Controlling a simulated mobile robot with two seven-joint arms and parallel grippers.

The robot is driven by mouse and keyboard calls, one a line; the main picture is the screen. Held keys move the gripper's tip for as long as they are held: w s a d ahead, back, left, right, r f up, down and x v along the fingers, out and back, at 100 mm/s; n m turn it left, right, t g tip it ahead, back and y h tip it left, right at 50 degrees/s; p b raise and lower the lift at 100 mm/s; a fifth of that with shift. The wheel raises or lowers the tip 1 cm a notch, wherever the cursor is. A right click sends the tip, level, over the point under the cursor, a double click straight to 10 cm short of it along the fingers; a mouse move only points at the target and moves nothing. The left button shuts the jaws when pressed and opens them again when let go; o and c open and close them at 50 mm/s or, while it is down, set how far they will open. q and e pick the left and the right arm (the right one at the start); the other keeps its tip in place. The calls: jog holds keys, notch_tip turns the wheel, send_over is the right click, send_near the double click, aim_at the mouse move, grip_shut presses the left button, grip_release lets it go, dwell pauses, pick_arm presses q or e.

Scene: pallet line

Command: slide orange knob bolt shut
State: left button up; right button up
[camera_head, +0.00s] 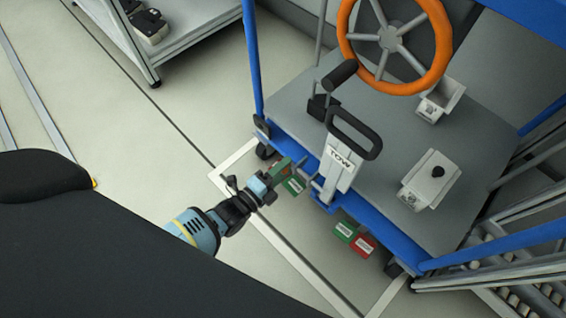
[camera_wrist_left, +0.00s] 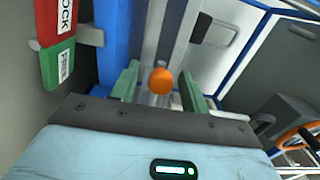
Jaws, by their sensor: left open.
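The orange knob (camera_wrist_left: 161,81) of the bolt shows in the left wrist view, between the two green fingers and a little apart from each. In the head view I cannot make out the knob; it seems hidden at the cart's blue front edge. My left gripper (camera_head: 289,171) is open at that edge, left of the white TOW plate (camera_head: 338,170). Whether the fingertips reach past the knob is hard to tell. The bolt's bar is mostly hidden, so its position is unclear. My right gripper is not in view.
The TOW plate's black handle (camera_head: 374,139) stands close by. A green pedal (camera_head: 345,231) and a red pedal (camera_head: 363,245) sit under the blue edge; a red-green LOCK pedal (camera_wrist_left: 58,60) shows in the wrist view. An orange handwheel (camera_head: 437,75) is farther back.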

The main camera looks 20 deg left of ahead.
pick_arm(q)
jog(key=p+v, duration=0.2)
jog(key=v, duration=0.5)
jog(key=shift+s, duration=0.3)
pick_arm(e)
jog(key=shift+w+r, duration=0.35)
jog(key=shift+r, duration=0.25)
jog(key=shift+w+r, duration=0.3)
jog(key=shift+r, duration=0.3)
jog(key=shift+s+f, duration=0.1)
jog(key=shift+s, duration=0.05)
